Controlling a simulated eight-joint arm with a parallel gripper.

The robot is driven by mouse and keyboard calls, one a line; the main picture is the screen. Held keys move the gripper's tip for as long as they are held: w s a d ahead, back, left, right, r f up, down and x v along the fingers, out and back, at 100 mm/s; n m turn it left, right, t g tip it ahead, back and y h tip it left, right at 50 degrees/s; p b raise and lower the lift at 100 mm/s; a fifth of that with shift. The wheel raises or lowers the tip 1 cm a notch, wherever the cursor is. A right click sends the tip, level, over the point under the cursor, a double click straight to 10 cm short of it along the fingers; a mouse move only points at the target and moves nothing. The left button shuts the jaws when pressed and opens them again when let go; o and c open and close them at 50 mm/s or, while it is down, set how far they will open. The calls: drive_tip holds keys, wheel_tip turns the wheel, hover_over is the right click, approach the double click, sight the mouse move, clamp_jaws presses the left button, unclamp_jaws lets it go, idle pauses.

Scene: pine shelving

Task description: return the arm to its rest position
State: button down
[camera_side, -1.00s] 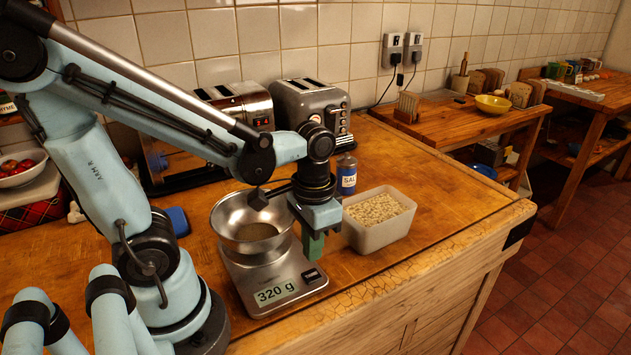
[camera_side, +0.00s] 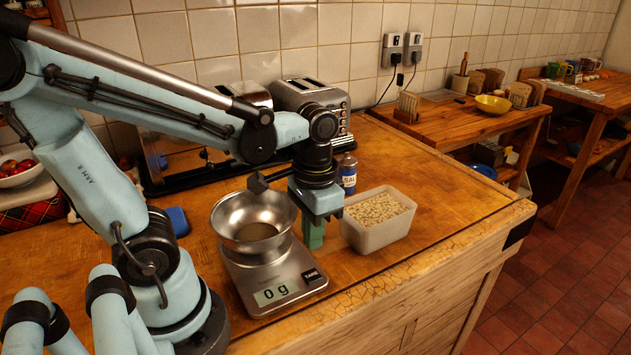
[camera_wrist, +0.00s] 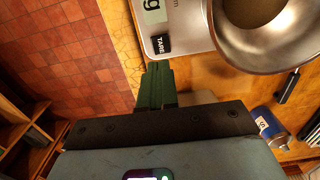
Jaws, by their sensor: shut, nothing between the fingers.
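My gripper (camera_side: 314,240) points down over the worktop, with its green fingers shut together and nothing between them. It is beside the back right of a kitchen scale (camera_side: 233,273), between the scale and a tub of pale beans. The scale's display reads 0 g. A steel bowl (camera_side: 228,214) sits on the scale; what lies at its bottom is unclear. In the wrist view the shut fingers (camera_wrist: 157,75) show just below the scale's TARE button (camera_wrist: 161,44), with the bowl (camera_wrist: 225,42) to the right. How high the fingertips are above the worktop is hard to tell.
The bean tub (camera_side: 375,238) stands close to the right of my gripper, and a blue salt bottle (camera_side: 348,177) stands behind it. Toasters (camera_side: 312,95) line the wall. A blue object (camera_side: 177,221) lies left of the bowl. The worktop (camera_side: 440,190) right of the tub is clear.

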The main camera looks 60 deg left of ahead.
drive_tip(key=w+r+t, duration=0.4)
drive_tip(key=t, duration=0.3)
drive_tip(key=shift+w+r+t, duration=0.15)
drive_tip(key=shift+w+t, duration=0.1)
drive_tip(key=shift+t, duration=0.05)
